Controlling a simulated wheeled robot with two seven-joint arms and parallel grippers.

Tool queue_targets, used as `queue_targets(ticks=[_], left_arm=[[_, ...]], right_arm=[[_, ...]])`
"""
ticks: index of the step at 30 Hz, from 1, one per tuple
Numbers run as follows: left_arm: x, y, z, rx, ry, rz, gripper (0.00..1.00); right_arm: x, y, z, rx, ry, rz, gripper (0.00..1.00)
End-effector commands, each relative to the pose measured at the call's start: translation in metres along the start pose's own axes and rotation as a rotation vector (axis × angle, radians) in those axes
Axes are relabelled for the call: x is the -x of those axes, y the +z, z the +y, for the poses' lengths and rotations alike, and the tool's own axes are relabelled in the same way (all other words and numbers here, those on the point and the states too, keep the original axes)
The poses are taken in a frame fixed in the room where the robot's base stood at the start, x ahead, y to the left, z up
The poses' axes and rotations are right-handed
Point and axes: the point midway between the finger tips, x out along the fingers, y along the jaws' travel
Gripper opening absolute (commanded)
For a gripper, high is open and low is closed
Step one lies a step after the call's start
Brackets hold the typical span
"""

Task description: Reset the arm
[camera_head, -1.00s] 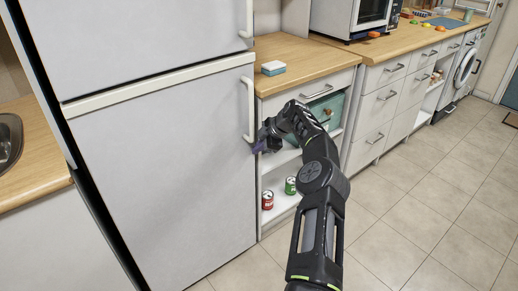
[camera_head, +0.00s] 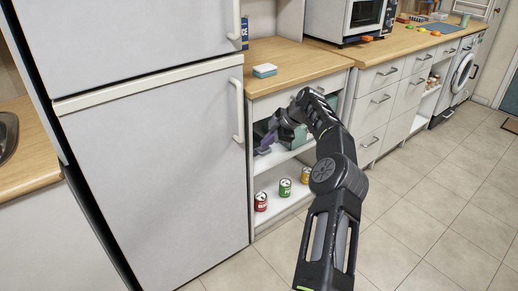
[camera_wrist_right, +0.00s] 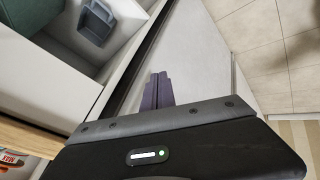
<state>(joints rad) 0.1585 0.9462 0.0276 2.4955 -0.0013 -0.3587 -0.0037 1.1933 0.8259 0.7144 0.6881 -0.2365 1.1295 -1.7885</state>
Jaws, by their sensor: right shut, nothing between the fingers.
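My right gripper (camera_head: 264,145) is in front of the open shelf unit beside the fridge, apart from the fridge handle (camera_head: 238,110). In the right wrist view its two dark purple fingers (camera_wrist_right: 158,90) lie close together with nothing between them. My right arm reaches up from the bottom of the head view, bent at the elbow. My left gripper is out of view.
The large fridge (camera_head: 160,170) is closed at left. A red can (camera_head: 261,202), a green can (camera_head: 285,188) and a yellow can (camera_head: 305,175) stand on the lower shelf. A blue-grey bin (camera_wrist_right: 96,24) sits in the unit. The floor (camera_head: 430,210) at right is clear.

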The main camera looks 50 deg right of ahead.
Motion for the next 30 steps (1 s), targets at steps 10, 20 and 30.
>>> queue_targets(ticks=[10, 20, 30], left_arm=[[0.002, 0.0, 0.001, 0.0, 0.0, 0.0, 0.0], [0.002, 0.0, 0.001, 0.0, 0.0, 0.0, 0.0], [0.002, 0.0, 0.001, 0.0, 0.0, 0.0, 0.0]], right_arm=[[0.02, 0.004, 0.003, 0.001, -0.002, -0.001, 0.0], [0.019, 0.004, 0.002, 0.0, -0.002, -0.001, 0.0], [0.019, 0.005, 0.007, -0.077, 0.018, -0.005, 0.0]])
